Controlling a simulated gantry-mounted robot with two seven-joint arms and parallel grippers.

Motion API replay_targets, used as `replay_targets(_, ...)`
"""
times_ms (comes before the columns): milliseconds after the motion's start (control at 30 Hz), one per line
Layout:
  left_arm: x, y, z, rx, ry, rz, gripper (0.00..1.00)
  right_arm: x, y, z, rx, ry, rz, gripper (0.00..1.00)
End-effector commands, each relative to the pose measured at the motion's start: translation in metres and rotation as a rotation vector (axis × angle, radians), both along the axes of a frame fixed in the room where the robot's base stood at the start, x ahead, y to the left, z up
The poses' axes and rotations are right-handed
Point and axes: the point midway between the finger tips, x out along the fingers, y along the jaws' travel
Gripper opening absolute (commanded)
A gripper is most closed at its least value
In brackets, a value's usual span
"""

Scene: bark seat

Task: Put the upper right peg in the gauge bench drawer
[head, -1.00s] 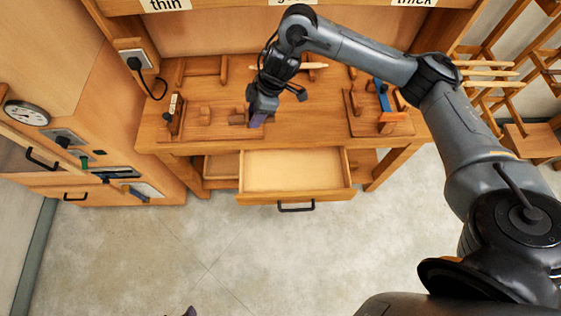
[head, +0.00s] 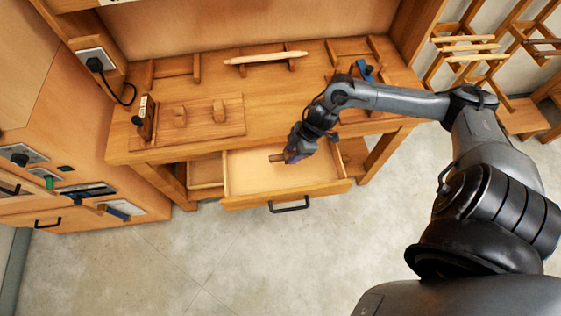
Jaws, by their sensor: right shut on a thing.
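The gauge bench drawer (head: 250,180) is pulled open under the bench top, with a black handle (head: 289,205) on its front. My right gripper (head: 287,157) is over the drawer's right part, shut on a short brown wooden peg (head: 277,158). The peg sticks out to the left of the fingers. I cannot tell whether it touches the drawer floor. Two more pegs, a left one (head: 180,116) and a right one (head: 219,111), stand on a wooden board on the bench. My left gripper is not in view.
The bench top (head: 270,90) carries a long pale spindle (head: 265,57) at the back and a blue-topped tool (head: 366,70) at the right. A cabinet (head: 60,140) stands at the left. The floor in front of the drawer is clear.

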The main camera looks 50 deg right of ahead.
Motion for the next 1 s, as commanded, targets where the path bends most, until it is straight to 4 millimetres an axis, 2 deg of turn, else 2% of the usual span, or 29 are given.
replay_targets(33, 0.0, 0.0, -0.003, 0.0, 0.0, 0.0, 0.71, -0.006, 0.0, -0.007, 0.0, 0.004, 0.001, 0.11)
replay_targets(167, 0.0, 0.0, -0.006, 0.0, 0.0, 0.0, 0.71, -0.012, 0.0, -0.016, 0.0, 0.001, 0.001, 0.11)
replay_targets(333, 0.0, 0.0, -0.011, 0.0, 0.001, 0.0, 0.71, -0.003, 0.005, -0.026, 0.003, -0.004, -0.004, 0.11)
replay_targets(800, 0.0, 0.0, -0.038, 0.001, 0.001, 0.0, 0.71, 0.073, 0.041, -0.077, 0.004, -0.003, 0.0, 0.11)
replay_targets(1000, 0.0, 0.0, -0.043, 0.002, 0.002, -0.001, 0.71, 0.089, 0.047, -0.087, 0.001, -0.001, 0.0, 0.11)
